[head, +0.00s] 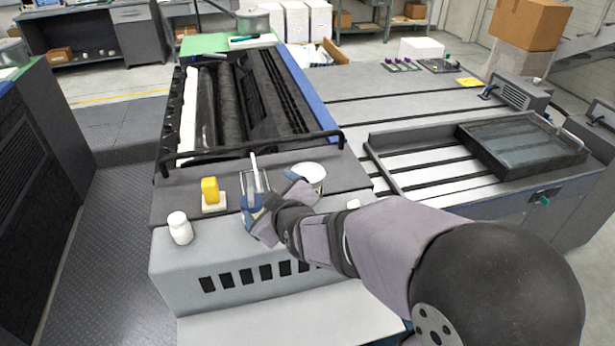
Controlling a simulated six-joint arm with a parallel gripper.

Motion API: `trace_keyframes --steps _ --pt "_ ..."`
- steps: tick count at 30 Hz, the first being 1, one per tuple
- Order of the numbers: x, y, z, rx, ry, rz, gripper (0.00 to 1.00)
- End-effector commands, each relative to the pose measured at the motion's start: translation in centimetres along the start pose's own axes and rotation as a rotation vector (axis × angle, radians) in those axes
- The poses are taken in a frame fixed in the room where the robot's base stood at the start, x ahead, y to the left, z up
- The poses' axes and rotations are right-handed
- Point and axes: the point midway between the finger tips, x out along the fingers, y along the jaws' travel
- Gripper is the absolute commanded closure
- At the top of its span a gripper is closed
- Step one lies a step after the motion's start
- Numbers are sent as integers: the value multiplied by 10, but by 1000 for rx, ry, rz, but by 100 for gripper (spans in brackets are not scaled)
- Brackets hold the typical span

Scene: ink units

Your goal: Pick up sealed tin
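A round tin (312,172) with a pale top stands on the dark ledge of the press, just right of my gripper and partly hidden by my wrist. I cannot tell whether its pale top is a lid. A larger grey tin (253,22) with a closed-looking top stands at the far end of the press. My gripper (255,180) is over the front ledge, left of the near tin and apart from it. Its thin pale fingers point away from the camera. Their gap is too small to read, and no tin shows between them.
A yellow block on a pale base (210,194) and a white bottle (180,228) stand left of my gripper. A black rail (250,151) crosses behind it, before the rollers. A dark tray (525,145) lies on the table at right.

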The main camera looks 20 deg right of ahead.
Motion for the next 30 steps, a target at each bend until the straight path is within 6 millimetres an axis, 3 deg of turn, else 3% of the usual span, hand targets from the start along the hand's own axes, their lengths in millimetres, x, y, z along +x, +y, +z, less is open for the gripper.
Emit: trace_keyframes --steps 2,9,10,21,24,30 --pt "-3 14 -32 -61 85 61 10" --pt "-8 61 -73 -30 265 274 10" --pt "3 60 -49 -1 255 280 10" --pt "53 74 84 378 372 309 10" --pt "58 74 106 469 406 292 10" --pt "60 73 123 560 442 267 10"
